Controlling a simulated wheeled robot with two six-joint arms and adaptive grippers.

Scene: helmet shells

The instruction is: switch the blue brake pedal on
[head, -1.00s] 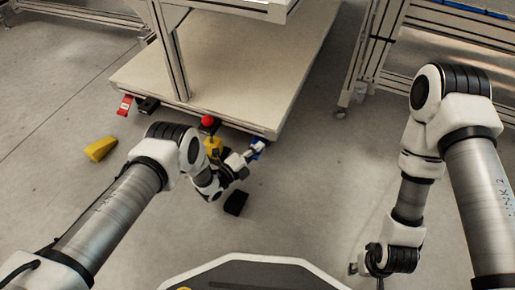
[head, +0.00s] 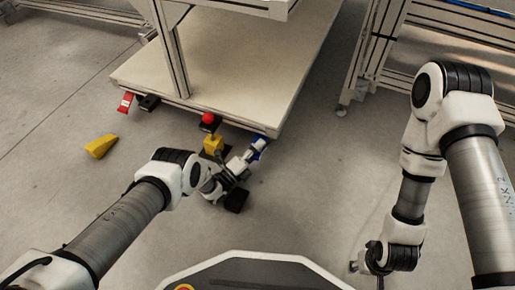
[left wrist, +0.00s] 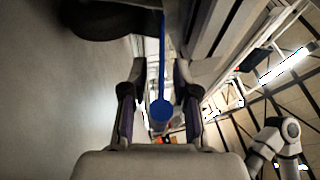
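The blue brake pedal (head: 259,143) shows as a small blue part low at the front edge of the cart, partly hidden by my left gripper. My left gripper (head: 251,153) is right at it. In the left wrist view, a blue rod with a round end (left wrist: 160,111) lies between the two spread fingers of my left gripper (left wrist: 155,98). There are gaps on both sides, and I see no clear contact. My right gripper (head: 367,271) hangs low at the bottom right, far from the pedal, its fingers too small to judge.
The cart's pale deck (head: 235,85) stands ahead. Along its front edge are a red part (head: 126,102), a black block (head: 149,103) and a red button on a yellow body (head: 209,118). A yellow wedge (head: 101,146) lies on the floor. The floor at centre right is clear.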

